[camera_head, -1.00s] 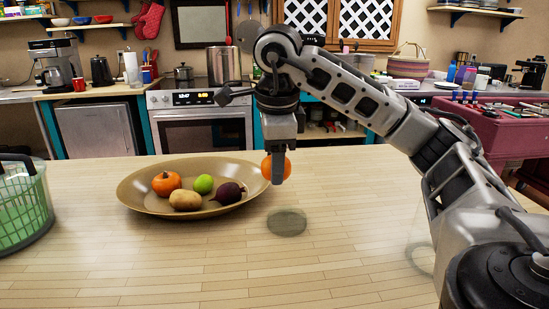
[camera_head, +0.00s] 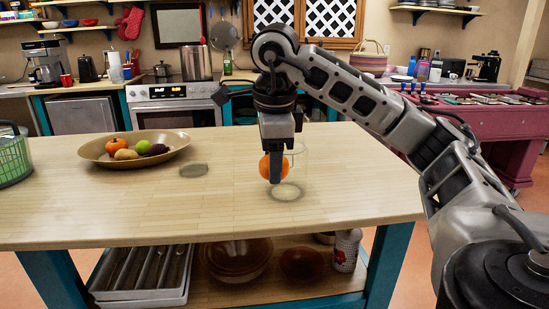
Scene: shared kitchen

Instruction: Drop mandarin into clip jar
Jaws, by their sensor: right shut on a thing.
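My right gripper (camera_head: 274,172) is shut on the orange mandarin (camera_head: 265,169) and holds it above the table. One finger crosses the front of the fruit. A clear glass jar (camera_head: 290,192) stands on the table at the same spot in the picture. Its round base shows below the mandarin and its faint rim shows to the right of it. The mandarin and gripper hide part of the jar, and I cannot tell whether the fruit is in front of the jar or over its mouth. My left gripper is not in view.
A tan bowl (camera_head: 92,150) with several fruits stands at the left. A flat, clear disc (camera_head: 194,170), perhaps a lid, lies between bowl and jar. A green basket (camera_head: 14,158) is at the left edge. The wooden table (camera_head: 350,200) is clear on the right and in front.

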